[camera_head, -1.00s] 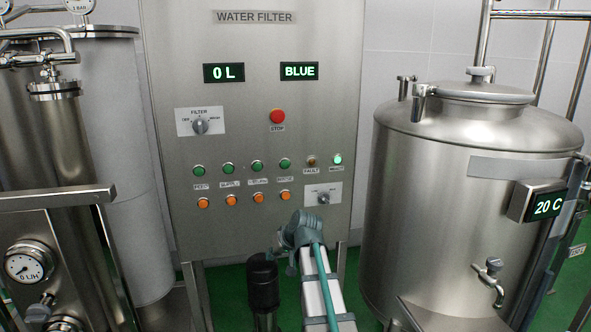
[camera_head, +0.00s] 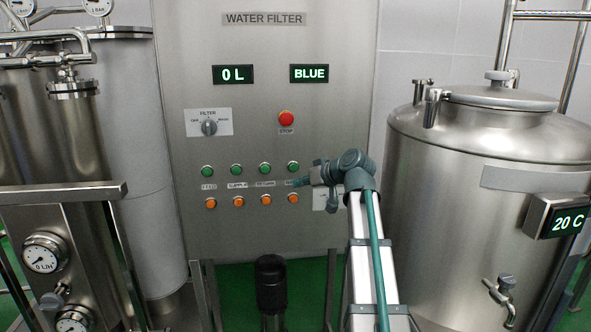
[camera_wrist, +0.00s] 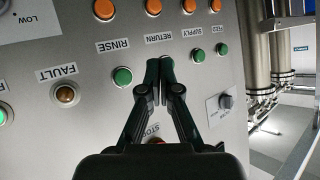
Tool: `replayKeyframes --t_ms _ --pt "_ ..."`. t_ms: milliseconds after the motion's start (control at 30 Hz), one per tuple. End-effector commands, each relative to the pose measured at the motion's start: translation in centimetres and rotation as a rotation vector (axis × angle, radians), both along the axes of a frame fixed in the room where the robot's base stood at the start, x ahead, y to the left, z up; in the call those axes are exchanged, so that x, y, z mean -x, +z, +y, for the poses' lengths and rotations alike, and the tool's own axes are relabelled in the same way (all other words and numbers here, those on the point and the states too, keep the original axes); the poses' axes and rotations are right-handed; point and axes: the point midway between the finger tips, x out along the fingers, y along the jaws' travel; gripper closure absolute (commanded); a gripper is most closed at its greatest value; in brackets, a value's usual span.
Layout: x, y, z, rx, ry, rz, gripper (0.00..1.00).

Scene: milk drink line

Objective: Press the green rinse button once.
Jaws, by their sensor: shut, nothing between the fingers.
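The green rinse button (camera_head: 293,166) is the rightmost of the row of green buttons on the water filter panel. In the wrist view, which is upside down, the rinse button (camera_wrist: 122,77) sits by its RINSE label, left of my gripper. My gripper (camera_head: 299,182) is shut and empty, just below and right of the rinse button in the head view. In the wrist view its fingertips (camera_wrist: 160,64) overlap the panel by the RETURN label and hide the return button. Whether the tips touch the panel is unclear.
Orange buttons (camera_head: 238,202) line up with the green ones. A red stop button (camera_head: 286,118) and a filter knob (camera_head: 209,128) are higher on the panel. The fault lamp (camera_wrist: 66,94) is beside the rinse button. A steel tank (camera_head: 440,190) stands at right.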

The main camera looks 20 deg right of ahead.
Motion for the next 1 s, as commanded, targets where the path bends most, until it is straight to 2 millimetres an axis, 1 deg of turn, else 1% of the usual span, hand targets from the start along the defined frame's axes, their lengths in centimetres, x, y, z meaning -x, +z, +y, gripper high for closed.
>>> replayKeyframes --t_ms 267,467,667,1000 --pt "-0.1 -0.1 -0.1 0.000 -0.002 0.002 1.00" --pt "-0.9 0.0 -0.4 0.000 -0.002 0.002 1.00" --pt "-2.8 -0.1 -0.9 -0.001 -0.002 0.003 1.00" --pt "-6.9 -0.1 -2.2 -0.001 -0.003 0.002 1.00"
